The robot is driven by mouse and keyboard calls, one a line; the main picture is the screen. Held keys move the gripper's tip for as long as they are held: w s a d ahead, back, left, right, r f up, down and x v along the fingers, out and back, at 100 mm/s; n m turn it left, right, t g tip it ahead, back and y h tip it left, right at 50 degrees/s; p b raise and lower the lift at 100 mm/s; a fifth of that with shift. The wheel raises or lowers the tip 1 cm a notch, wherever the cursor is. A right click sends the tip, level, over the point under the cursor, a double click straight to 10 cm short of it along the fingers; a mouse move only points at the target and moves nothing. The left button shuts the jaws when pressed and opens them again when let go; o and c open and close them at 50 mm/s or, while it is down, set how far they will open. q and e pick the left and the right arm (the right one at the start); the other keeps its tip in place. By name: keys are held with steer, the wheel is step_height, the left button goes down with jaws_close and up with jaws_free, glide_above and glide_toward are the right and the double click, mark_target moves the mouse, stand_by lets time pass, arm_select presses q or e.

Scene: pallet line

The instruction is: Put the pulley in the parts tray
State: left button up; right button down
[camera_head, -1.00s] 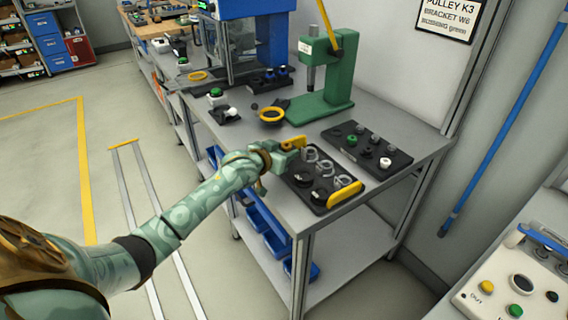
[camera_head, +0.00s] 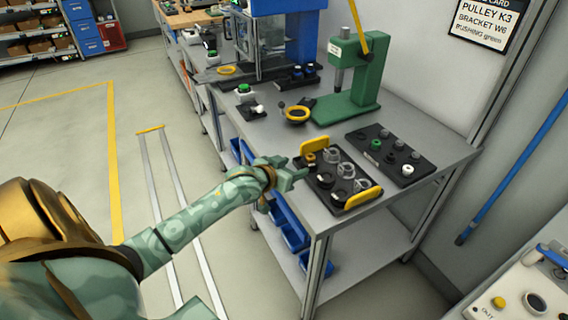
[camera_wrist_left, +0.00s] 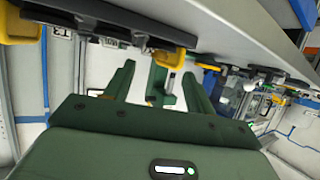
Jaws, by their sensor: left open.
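The parts tray (camera_head: 322,192) is black with a yellow handle at each end and lies near the table's front edge. It holds dark round parts (camera_head: 342,196), pale grey rings (camera_head: 346,170) and a small brass-coloured part (camera_head: 311,159). I cannot tell which part is the pulley. My left gripper (camera_head: 301,177) is beside the tray's left side, at the table edge, empty. In the left wrist view my two green fingers (camera_wrist_left: 158,74) stand apart. The tray's yellow handle (camera_wrist_left: 172,56) shows beyond them there. My right gripper is not seen.
A black board (camera_head: 392,158) with green, grey and white pieces lies right of the tray.

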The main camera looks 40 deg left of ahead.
arm_select(q)
steer(key=v, duration=0.3)
steer(key=shift+s+p, duration=0.1)
steer(key=shift+p, duration=0.25)
